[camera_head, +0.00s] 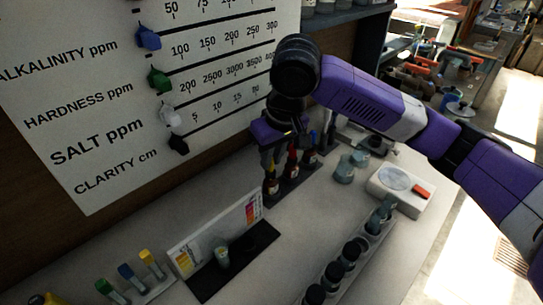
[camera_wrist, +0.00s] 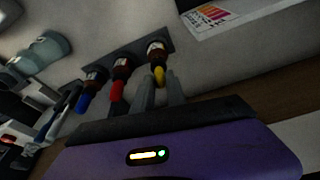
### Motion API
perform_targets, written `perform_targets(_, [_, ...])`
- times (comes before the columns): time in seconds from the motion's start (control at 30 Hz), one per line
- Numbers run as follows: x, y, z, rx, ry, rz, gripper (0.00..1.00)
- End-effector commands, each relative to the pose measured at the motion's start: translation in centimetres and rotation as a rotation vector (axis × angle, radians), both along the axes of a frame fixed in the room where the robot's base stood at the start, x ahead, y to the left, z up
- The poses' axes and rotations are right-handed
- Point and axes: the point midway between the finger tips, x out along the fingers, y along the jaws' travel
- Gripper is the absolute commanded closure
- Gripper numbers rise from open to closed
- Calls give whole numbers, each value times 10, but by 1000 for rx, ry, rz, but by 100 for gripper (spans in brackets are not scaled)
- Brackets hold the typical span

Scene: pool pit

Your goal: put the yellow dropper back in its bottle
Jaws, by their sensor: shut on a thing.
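The yellow dropper (camera_wrist: 159,76) shows its bulb between the fingertips of my gripper (camera_wrist: 160,84), which is shut on it. Its bottle (camera_wrist: 157,50), brown with a pale label, stands just beyond the tips in the wrist view. The dropper lines up with the bottle's mouth; I cannot tell how deep its glass part sits. In the head view my gripper (camera_head: 276,153) points down over the bottle (camera_head: 270,186) at the near end of the row, and its fingers partly cover the dropper.
A dark rack (camera_head: 293,188) holds the row. Bottles with a red dropper (camera_wrist: 117,88) and a blue dropper (camera_wrist: 84,102) stand close beside. A colour chart (camera_head: 247,213) stands nearby. Capped vials (camera_head: 350,251), a white device (camera_head: 398,190) and the wall board (camera_head: 110,130) surround the counter.

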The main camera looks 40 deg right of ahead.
Motion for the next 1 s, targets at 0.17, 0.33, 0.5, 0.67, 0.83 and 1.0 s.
perform_targets(0.17, [0,0,-2,0,0,0,91])
perform_targets(0.33, [0,0,-4,0,0,0,91])
perform_targets(0.5, [0,0,-6,1,1,0,91])
perform_targets(0.67, [0,0,-8,0,1,0,91])
perform_targets(0.83, [0,0,-8,0,0,0,65])
perform_targets(1.0, [0,0,-8,0,0,0,58])
